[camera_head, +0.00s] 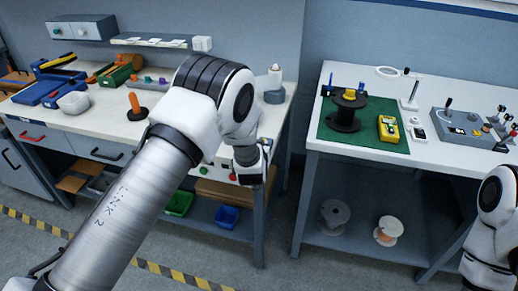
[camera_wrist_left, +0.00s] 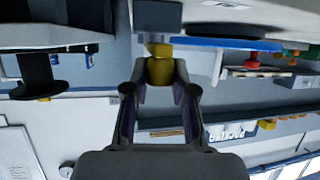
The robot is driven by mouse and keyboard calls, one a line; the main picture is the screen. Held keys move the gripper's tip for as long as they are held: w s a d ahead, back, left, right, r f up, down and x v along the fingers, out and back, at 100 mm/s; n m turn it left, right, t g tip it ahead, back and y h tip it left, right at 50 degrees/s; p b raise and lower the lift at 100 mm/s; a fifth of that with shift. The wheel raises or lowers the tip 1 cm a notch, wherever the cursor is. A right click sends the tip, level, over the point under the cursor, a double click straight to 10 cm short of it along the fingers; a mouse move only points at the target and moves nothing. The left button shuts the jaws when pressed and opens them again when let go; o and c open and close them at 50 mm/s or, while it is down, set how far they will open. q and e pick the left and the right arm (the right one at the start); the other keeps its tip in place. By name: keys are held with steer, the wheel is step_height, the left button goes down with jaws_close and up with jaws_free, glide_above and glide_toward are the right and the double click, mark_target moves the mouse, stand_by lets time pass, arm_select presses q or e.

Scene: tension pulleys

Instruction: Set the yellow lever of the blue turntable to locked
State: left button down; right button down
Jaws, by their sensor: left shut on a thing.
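In the left wrist view, my left gripper (camera_wrist_left: 160,85) is shut on a yellow piece, seemingly the yellow lever (camera_wrist_left: 159,70). The lever sits under a grey block (camera_wrist_left: 157,18). A flat blue disc, seemingly the blue turntable (camera_wrist_left: 225,44), shows just right of the lever. I cannot tell whether the lever stands at locked. In the head view my left arm reaches over the left bench and hides the turntable and lever; its wrist end points down near the bench's front edge. Only part of my right arm shows at the right edge; its gripper is out of view.
The left bench (camera_head: 35,107) carries blue, green and orange fixtures and an orange-handled tool (camera_head: 135,106). The right bench (camera_head: 445,158) has a green mat (camera_head: 338,138) with a black spool (camera_head: 345,117) and a yellow meter (camera_head: 388,129). A gap separates the benches.

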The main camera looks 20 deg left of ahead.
arm_select(q)
steer(key=shift+w+r, duration=0.1)
steer(key=c, duration=0.9)
jaws_free()
steer(key=shift+w+d+f, duration=0.1)
steer(key=shift+w+f, duration=0.1)
steer(key=v, duration=1.2)
